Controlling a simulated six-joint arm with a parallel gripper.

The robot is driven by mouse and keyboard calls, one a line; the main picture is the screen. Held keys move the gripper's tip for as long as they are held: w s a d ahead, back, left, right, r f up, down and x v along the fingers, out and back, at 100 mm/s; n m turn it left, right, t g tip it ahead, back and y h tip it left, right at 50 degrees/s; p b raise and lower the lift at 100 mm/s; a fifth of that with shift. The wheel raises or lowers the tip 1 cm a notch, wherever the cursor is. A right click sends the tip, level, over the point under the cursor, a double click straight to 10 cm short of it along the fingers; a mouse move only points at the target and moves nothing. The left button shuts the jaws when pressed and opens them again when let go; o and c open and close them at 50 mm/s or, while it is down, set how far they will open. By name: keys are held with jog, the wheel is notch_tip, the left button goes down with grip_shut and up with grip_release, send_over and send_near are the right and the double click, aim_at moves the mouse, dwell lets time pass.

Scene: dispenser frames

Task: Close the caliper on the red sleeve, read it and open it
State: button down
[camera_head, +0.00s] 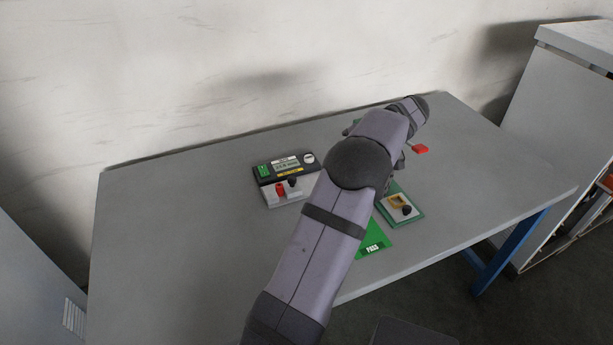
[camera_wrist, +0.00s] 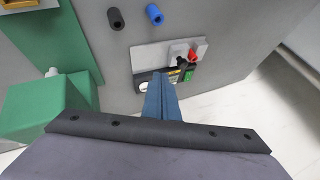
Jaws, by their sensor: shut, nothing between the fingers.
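The caliper is a black unit (camera_head: 287,169) with a small lit display and a pale plate in front of it, left of centre in the head view. The red sleeve (camera_head: 280,190) stands on the plate near a small black knob (camera_head: 292,182). The wrist view shows the red sleeve (camera_wrist: 199,48) beside a pale block; whether they touch is unclear. My gripper (camera_wrist: 163,92) is shut and empty in the wrist view, its fingers overlapping part of the black unit. In the head view my arm hides it.
A black sleeve (camera_wrist: 116,18) and a blue sleeve (camera_wrist: 155,14) stand apart on the table. A green PASS mat (camera_head: 373,242) and a green-edged tray (camera_head: 418,219) lie right of the arm. A red piece (camera_head: 420,149) is farther back. The table's left side is clear.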

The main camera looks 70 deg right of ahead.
jog(key=p, duration=0.2)
send_near(297, 182)
jog(key=d+f, duration=0.1)
jog(key=s+d+f, duration=0.1)
jog(key=shift+s+f, duration=0.15)
jog(key=shift+f, duration=0.15)
jog(key=w, duration=0.1)
jog(key=a+p, duration=0.1)
jog(key=w, duration=0.1)
jog(key=shift+w+a+f, duration=0.15)
jog(key=shift+w+f, duration=0.1)
jog(key=shift+w, duration=0.05)
jog(key=shift+w+a+f+p, duration=0.15)
jog(key=shift+w+a+p, duration=0.25)
jog(key=shift+w, duration=0.2)
jog(key=shift+w+a+f+b, duration=0.15)
jog(key=shift+w+b, duration=0.2)
jog(key=shift+b, duration=0.65)
jog(key=shift+w+a, duration=0.1)
